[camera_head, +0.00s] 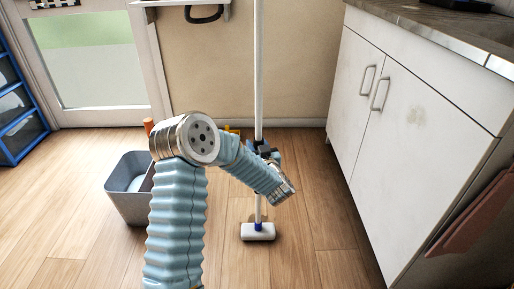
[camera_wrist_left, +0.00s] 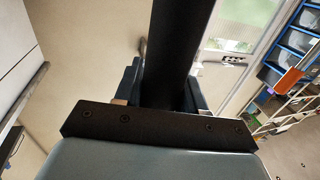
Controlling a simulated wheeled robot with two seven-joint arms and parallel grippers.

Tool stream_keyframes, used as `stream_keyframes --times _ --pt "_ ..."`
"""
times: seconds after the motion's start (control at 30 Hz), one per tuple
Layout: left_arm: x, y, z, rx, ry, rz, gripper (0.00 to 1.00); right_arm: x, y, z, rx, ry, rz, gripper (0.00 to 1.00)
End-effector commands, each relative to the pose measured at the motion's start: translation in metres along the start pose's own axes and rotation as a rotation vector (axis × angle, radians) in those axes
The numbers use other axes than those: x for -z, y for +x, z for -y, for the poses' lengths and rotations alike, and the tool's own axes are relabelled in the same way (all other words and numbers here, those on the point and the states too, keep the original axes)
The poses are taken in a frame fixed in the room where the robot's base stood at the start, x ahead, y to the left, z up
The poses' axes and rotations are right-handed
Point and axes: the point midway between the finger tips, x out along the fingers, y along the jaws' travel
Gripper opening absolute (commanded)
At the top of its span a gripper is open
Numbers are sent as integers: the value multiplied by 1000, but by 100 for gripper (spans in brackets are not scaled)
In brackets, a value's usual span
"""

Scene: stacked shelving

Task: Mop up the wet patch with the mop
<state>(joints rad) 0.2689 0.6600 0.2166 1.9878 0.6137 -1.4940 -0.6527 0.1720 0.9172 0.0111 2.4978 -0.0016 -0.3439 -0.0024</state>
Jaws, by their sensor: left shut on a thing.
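In the left wrist view the pole (camera_wrist_left: 178,50) looks dark and passes between the fingers (camera_wrist_left: 165,95). My right gripper is out of view.
A grey bin (camera_head: 127,200) stands on the floor left of my arm. A white cabinet (camera_head: 410,130) with a counter closes off the right side. Blue drawers (camera_head: 18,110) stand at the far left. The floor in front of the mop head is clear.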

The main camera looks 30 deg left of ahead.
Motion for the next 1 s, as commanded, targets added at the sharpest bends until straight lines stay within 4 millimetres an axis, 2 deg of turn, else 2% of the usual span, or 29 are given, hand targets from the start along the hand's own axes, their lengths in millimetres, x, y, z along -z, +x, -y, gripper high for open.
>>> stream_keyframes --times 0.2,1.0 --pt "0 12 -3 1 -2 -6 0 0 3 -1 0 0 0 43" --pt "-3 36 -10 0 -2 -6 0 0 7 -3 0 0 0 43"
